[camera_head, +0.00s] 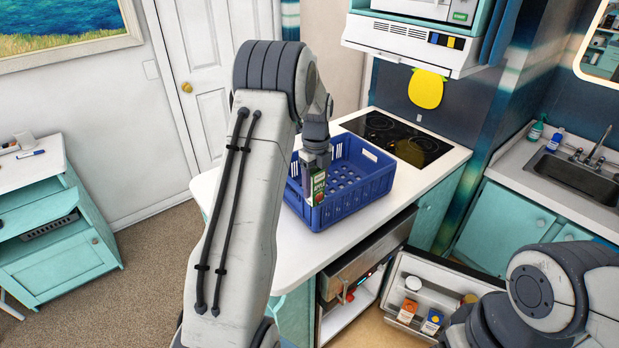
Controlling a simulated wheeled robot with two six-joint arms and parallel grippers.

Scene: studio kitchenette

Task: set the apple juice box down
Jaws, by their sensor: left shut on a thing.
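The apple juice box (319,187) is a small green carton with white lettering and a red apple picture. My left gripper (316,165) is shut on it and holds it upright at the near left part of the blue crate (342,214). The carton shows in front of the crate's inner floor; I cannot tell whether its base touches anything. My left arm covers the crate's surroundings on the left. My right arm shows at the lower right, but its gripper is not in view.
The crate stands on a white counter (401,202) with a black cooktop (396,137) behind it. Below, a small fridge is open, its door (426,291) holding cartons and jars. A sink (577,175) is at the right. The counter right of the crate is bare.

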